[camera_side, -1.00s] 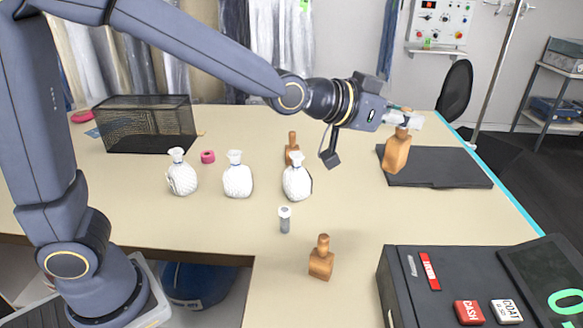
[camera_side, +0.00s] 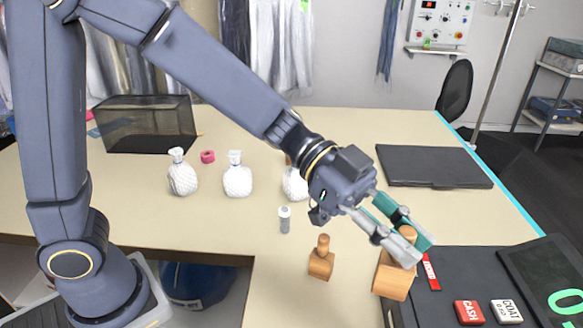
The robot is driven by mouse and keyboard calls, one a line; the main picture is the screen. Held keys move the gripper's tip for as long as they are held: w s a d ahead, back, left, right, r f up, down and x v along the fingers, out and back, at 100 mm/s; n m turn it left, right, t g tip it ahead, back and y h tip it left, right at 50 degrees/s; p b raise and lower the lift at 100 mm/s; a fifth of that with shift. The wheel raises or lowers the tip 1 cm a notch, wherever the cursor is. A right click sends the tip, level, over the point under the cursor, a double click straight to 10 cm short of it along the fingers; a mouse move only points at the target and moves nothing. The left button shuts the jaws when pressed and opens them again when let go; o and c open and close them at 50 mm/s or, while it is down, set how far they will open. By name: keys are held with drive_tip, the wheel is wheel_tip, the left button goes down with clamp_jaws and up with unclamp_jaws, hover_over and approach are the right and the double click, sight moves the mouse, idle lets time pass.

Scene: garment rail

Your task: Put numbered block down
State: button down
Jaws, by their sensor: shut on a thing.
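A wooden block with a knobbed handle (camera_side: 394,279) is in my gripper (camera_side: 408,240), at the left edge of the black register in the side view. My gripper is shut on the block's handle from above. I cannot tell whether the block touches a surface or hangs just above it. No number shows on its visible faces. A second, smaller-looking wooden block (camera_side: 321,263) stands upright on the table just left of the held one. Another wooden block is mostly hidden behind my gripper's wrist and a white bottle.
The black register (camera_side: 455,275) with red and white keys fills the front right. White bottles (camera_side: 182,178) (camera_side: 237,180) and a small grey cylinder (camera_side: 284,219) stand mid-table. The dark flat pad (camera_side: 433,167) at the back right is bare. A mesh box (camera_side: 148,124) stands at the back left.

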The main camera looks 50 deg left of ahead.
sight(384, 262)
drive_tip(key=f, duration=0.1)
drive_tip(key=s+f+g, duration=0.1)
drive_tip(key=s+f+m, duration=0.1)
drive_tip(key=shift+a+g, duration=0.3)
wheel_tip(384, 262, down, 13)
drive_tip(key=shift+f, duration=0.2)
drive_tip(key=c, duration=1.1)
unclamp_jaws()
drive_tip(key=shift+o, duration=0.2)
drive_tip(key=shift+r, duration=0.1)
